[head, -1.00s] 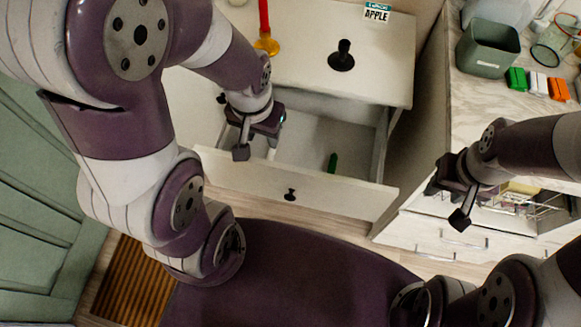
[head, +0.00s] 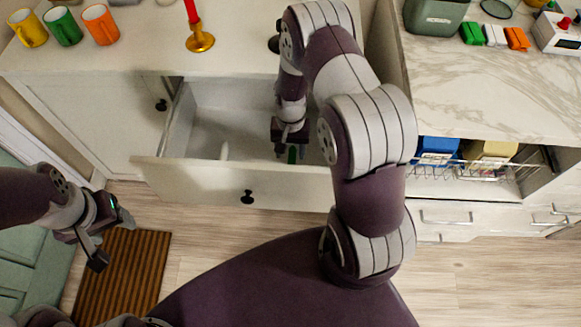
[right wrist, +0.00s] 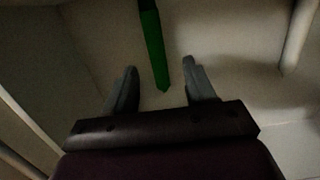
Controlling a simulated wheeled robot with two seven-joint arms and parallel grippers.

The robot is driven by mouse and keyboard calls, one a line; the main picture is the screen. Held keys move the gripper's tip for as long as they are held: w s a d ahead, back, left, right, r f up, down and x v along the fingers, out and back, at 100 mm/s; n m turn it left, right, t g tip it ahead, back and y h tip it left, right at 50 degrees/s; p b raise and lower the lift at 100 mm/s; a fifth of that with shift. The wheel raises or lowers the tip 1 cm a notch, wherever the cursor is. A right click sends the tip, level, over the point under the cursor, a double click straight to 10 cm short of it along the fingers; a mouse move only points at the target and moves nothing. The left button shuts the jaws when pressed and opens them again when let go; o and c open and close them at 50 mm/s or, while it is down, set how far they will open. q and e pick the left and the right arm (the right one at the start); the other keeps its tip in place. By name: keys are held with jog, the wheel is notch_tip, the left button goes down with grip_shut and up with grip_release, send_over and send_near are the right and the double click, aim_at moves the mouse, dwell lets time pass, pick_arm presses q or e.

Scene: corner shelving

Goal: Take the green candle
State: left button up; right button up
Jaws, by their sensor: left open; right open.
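The green candle (head: 292,154) lies in the open drawer (head: 190,181), mostly hidden by my right gripper (head: 290,150) in the head view. In the right wrist view the green candle (right wrist: 152,42) points toward the gripper (right wrist: 160,70). Its near end shows between the two spread fingers, with a gap on each side. The right gripper is open and empty; its height above the candle is hard to tell. My left gripper (head: 112,240) is open and empty, outside the drawer at the left, over the floor.
A red candle in a gold holder (head: 200,38) and several mugs (head: 63,27) stand on the cabinet top. A marble counter (head: 480,90) is at the right. A striped mat (head: 125,280) lies on the floor.

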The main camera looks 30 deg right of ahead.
aim_at(291, 163)
jog(key=f, duration=0.2)
jog(key=s+f, duration=0.1)
jog(key=f, duration=0.2)
jog(key=shift+s+a+f+b, duration=0.1)
jog(key=shift+a+f+b, duration=0.05)
jog(key=shift+b, duration=0.15)
grip_shut()
